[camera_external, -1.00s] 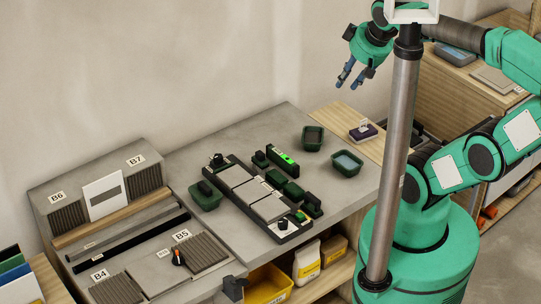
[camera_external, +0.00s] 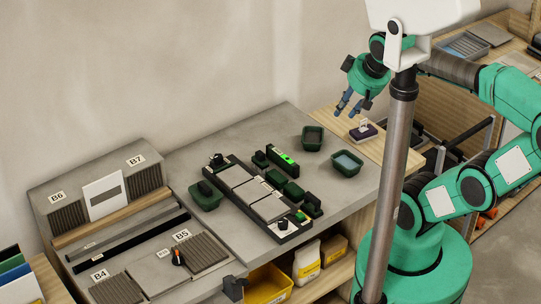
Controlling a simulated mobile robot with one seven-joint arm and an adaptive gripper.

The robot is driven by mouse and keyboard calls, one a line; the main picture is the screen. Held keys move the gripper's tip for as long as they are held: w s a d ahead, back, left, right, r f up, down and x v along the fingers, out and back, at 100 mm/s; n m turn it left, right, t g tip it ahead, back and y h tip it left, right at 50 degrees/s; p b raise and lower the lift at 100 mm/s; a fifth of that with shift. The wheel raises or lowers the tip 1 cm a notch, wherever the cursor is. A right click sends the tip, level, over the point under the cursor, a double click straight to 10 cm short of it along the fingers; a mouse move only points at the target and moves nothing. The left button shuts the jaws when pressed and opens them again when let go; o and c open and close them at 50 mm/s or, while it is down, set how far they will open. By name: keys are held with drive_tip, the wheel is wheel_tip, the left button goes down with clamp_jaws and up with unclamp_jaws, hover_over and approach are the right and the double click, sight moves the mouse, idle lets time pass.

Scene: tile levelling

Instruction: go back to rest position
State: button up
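My gripper (camera_external: 349,105) is in the air above the wooden right end of the workbench, with its blue fingers pointing down and left. The fingers are apart and nothing shows between them. Below it and a little to the right, a small dark block with a white tag (camera_external: 363,130) stands on the wooden board (camera_external: 394,152). My green arm reaches in from the right, behind the grey column.
A black tray with light tiles (camera_external: 238,175) lies mid-bench. Green bins stand around it, one at the left (camera_external: 206,196), one at the back (camera_external: 312,138) and one at the right (camera_external: 347,163). A green-lit level (camera_external: 283,160) lies behind the tray. Labelled racks (camera_external: 104,190) fill the left.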

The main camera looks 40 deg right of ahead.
wheel_tip(320, 180, down, 5)
drive_tip(key=b, duration=0.4)
idle(1.2)
